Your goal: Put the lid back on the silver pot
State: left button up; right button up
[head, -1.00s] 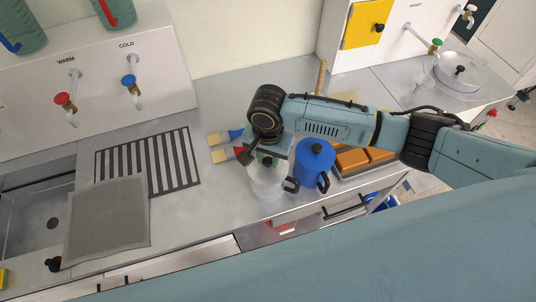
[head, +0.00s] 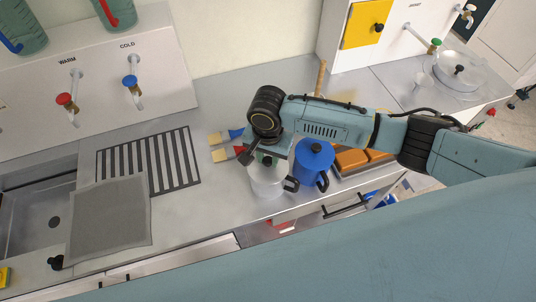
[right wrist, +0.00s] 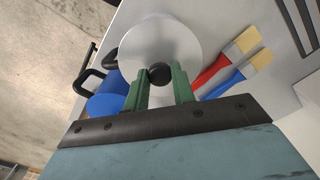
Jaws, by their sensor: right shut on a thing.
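The silver pot (head: 269,187) stands on the counter, with a black handle on its right side. My right gripper (head: 267,161) is directly above it, pointing down. In the right wrist view its green fingers (right wrist: 166,86) are shut on the black knob of the round silver lid (right wrist: 160,42). The lid is over the pot's top and hides its opening. I cannot tell whether the lid rests on the rim or hovers just above it. My left gripper is not in view.
A blue pot (head: 314,168) with a blue lid stands close right of the silver pot. Two brushes (right wrist: 231,62) with red and blue handles lie close by. A black slatted grid (head: 150,163) and grey mat (head: 108,222) lie left.

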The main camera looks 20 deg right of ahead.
jog(key=o, duration=1.5)
jog(key=shift+o, duration=0.2)
jog(key=shift+r, duration=3.5)
grip_shut()
jog(key=shift+f, duration=0.1)
